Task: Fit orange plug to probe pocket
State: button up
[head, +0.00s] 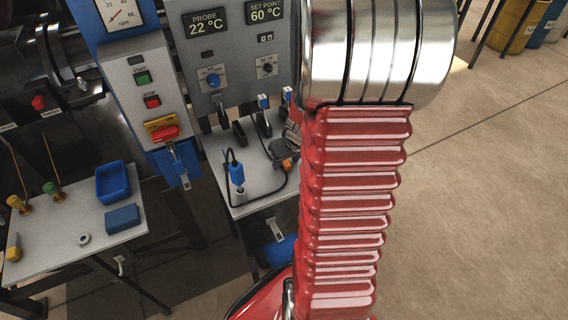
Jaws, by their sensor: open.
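The orange plug (287,164) shows as a small orange patch on the grey shelf (258,205) below the control panel, close to my red arm's left edge. My gripper (285,153) is a dark shape just above and beside it, partly hidden behind my arm. It is open; I cannot tell whether its fingers are around the plug or touch it. I cannot make out the probe pocket in this view.
A blue plug (237,174) stands upright on the shelf with a black cable. The control panel (238,50) reads probe 22 °C, set point 60 °C. A side table (75,225) holds a blue tray (113,182). Open floor lies right of my arm.

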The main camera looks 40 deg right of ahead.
jog(key=shift+c, duration=0.5)
grip_shut()
dwell(0.3)
